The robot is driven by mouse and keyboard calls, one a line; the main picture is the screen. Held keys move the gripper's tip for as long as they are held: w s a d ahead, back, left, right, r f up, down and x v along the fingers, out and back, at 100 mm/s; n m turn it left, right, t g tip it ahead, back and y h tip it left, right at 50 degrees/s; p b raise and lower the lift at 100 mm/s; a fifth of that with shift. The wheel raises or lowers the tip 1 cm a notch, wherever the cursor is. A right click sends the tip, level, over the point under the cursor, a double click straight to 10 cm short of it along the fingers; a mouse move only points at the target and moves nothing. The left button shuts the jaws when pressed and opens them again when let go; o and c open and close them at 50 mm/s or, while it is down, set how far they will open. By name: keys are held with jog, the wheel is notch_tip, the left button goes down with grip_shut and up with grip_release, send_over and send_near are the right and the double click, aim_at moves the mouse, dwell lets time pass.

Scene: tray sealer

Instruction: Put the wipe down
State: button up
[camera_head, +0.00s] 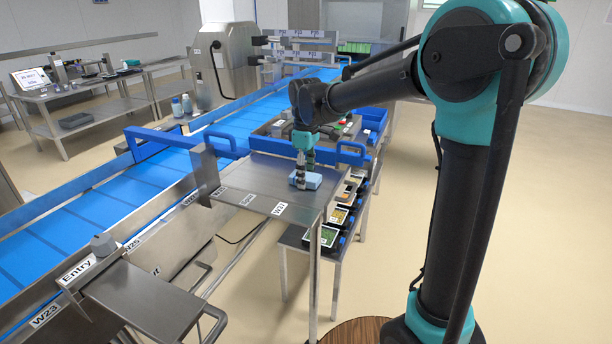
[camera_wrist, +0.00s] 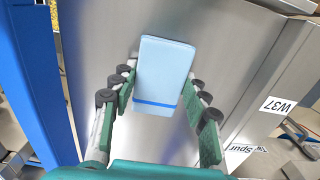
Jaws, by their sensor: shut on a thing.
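The wipe is a light blue block with a darker blue band (camera_wrist: 165,68). In the head view the wipe (camera_head: 311,181) is at the steel table by the conveyor. My gripper (camera_head: 300,183) points down over the table and is shut on the wipe. In the wrist view my gripper (camera_wrist: 160,85) has its green-padded fingers on both sides of the wipe. The steel table top (camera_head: 262,172) lies right beneath it. I cannot tell whether the wipe touches the steel or hangs just above it.
Blue rails (camera_head: 275,147) run along the table's back edge. A blue conveyor (camera_head: 120,186) passes on the left. The table's front and left part is bare, with labels such as W37 (camera_head: 279,209).

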jog(key=o, duration=1.2)
jog(key=shift+f, duration=0.1)
notch_tip(320, 180, up, 12)
jog(key=shift+r, duration=0.15)
